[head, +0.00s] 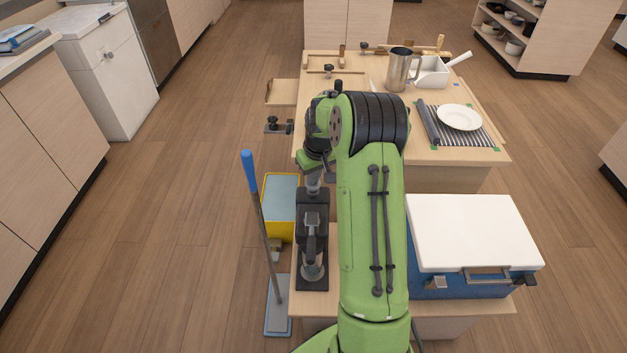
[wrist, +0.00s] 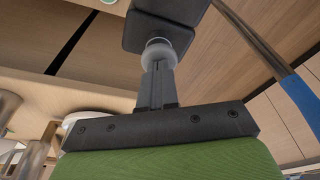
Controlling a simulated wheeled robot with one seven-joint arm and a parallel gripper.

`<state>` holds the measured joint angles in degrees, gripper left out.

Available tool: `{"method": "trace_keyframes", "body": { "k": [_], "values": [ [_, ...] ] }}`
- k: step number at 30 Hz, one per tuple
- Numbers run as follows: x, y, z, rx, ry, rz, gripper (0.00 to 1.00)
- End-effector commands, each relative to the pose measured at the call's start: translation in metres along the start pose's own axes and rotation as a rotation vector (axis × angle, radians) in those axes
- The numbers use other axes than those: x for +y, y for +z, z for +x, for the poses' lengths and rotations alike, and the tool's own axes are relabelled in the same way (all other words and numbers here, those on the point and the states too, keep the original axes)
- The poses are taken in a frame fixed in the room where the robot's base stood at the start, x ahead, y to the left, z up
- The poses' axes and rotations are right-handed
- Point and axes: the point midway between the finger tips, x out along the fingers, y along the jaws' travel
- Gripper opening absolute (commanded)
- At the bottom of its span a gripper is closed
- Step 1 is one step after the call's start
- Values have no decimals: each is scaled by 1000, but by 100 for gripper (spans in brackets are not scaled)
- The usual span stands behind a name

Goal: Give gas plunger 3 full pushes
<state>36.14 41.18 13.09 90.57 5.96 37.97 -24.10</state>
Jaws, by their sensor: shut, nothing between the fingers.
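The gas plunger's pale round knob (wrist: 160,50) shows just beyond my fingertips in the wrist view. Its dark block (wrist: 172,22) lies past the knob. In the head view a black device (head: 313,284) stands on the left side of the low wooden stand, with a pale round part (head: 313,270) near its front. My gripper (wrist: 157,72) is shut and empty, its fingers lined up with the knob. The tips overlap the knob's edge in the picture; I cannot tell whether they touch it. In the head view my wrist and the dark device blend together.
A blue case with a white lid (head: 475,235) sits right of my arm. A blue-handled mop (head: 250,172) leans at the left beside a yellow bin (head: 280,205). A wooden table (head: 360,85) ahead holds a metal pitcher (head: 398,70) and a plate (head: 459,117). Floor at left is clear.

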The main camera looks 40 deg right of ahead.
Motion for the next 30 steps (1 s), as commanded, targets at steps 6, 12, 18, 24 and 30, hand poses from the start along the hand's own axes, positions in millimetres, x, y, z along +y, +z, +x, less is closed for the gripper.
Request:
{"method": "trace_keyframes", "body": {
  "k": [6,12,18,24,30],
  "values": [
    [-1,0,2,-1,-1,-1,0],
    [-1,0,2,-1,-2,-1,0],
    [-1,-1,-7,-1,-1,-1,0],
    [0,-4,-22,-1,0,0,0],
    [0,-6,-30,0,-1,0,0]
  ]
}}
